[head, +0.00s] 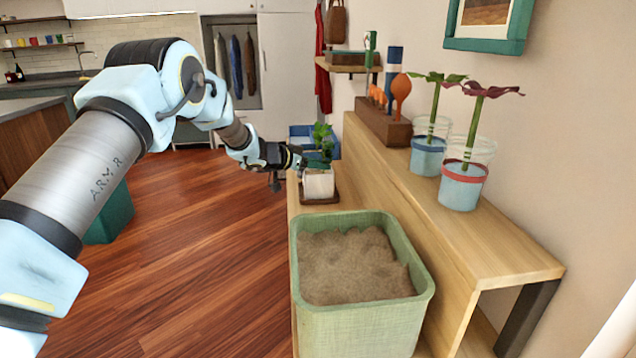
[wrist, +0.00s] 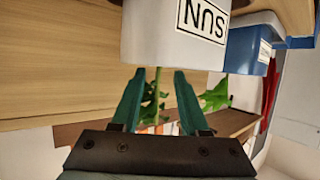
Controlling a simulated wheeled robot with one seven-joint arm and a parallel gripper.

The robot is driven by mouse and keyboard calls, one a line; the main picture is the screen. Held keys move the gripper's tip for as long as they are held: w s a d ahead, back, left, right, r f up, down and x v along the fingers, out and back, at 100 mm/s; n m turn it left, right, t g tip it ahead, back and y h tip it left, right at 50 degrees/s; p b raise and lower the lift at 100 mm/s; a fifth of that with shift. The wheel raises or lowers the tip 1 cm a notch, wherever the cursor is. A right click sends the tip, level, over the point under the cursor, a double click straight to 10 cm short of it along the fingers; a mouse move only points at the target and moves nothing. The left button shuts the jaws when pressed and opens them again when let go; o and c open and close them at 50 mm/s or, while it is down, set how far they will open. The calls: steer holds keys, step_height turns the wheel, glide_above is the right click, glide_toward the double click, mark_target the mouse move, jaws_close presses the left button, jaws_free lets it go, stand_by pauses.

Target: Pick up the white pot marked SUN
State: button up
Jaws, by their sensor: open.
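The white pot (head: 319,185) stands upright on a brown tray (head: 330,201) on the lower wooden shelf in the head view, with a green plant (head: 321,138) above it. The wrist view is upside down and shows the pot (wrist: 172,35) at the top with its black-framed SUN label (wrist: 203,20). My gripper (head: 301,164) is at the pot's upper left in the head view. In the wrist view my gripper (wrist: 152,72) is open, its teal fingers on either side of the plant's stem in the picture. I cannot tell if they touch anything.
A blue container (head: 300,131) stands behind the pot. A green bin of soil (head: 361,268) stands in front. The raised wooden shelf (head: 480,235) at right holds two potted plants (head: 464,187) and a tool rack (head: 383,121).

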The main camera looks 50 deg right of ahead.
jaws_close()
steer(key=shift+r, duration=0.1)
stand_by(1.3)
